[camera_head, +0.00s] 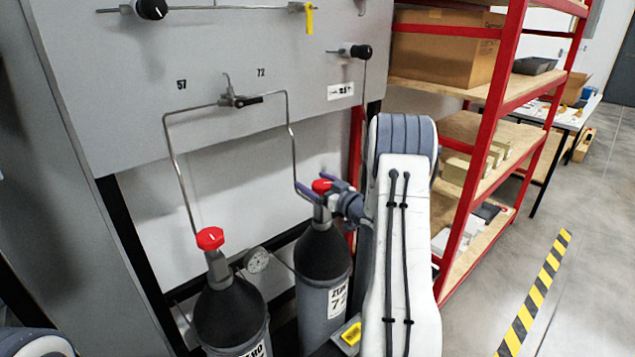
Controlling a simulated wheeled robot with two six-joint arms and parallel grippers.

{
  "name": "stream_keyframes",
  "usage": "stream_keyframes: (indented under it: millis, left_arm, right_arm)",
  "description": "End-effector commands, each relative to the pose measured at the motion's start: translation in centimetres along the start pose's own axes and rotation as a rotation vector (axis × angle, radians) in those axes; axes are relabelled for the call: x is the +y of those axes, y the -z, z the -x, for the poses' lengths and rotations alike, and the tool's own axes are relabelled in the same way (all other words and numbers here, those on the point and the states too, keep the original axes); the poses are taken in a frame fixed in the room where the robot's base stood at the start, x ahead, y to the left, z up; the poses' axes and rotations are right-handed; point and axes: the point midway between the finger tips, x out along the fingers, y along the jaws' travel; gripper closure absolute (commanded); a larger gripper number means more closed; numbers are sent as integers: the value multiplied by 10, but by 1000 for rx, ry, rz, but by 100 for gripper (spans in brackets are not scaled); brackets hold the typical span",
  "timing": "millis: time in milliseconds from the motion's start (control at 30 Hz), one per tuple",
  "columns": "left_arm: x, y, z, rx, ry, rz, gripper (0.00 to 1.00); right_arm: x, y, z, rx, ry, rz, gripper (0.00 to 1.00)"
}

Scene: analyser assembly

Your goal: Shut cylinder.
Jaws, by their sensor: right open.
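Two dark gas cylinders stand under the grey panel. The left cylinder (232,312) has a red valve knob (210,238) on top, with no gripper near it. The right cylinder (322,262) carries a label with 72 and has its own red valve knob (321,186). My right gripper (318,188) is open at this knob, reaching in from the right with its fingers around or beside it. I cannot tell whether they touch it. The gripper partly hides the knob and valve. My left gripper is out of view.
The grey panel (110,95) bears the numbers 57 and 72, thin pipes and a black-handled valve (240,100). A pressure gauge (257,260) sits between the cylinders. A red shelf rack (487,110) with boxes stands at right. The floor (590,260) beyond the striped tape is clear.

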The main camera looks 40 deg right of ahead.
Motion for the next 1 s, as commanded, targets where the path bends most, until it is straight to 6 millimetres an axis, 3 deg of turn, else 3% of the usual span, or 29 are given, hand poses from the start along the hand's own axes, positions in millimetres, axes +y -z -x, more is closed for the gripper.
stream_keyframes:
  millis: [100, 300, 333, 367, 667, 1000]
  left_arm:
    - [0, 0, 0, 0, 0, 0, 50]
    - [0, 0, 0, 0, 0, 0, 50]
    - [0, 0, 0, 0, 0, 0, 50]
    - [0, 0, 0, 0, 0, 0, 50]
    - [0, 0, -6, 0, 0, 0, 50]
    - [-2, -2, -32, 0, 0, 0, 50]
  right_arm:
    - [1, 0, 1, 0, -1, 0, 0]
    - [2, 0, 1, 0, -2, 1, 76]
    - [2, 0, 2, 0, -2, 1, 85]
    - [12, 0, 2, 2, -5, 3, 85]
    - [6, 0, 3, 2, -54, 2, 84]
    - [9, -3, 3, 2, -281, 2, 84]
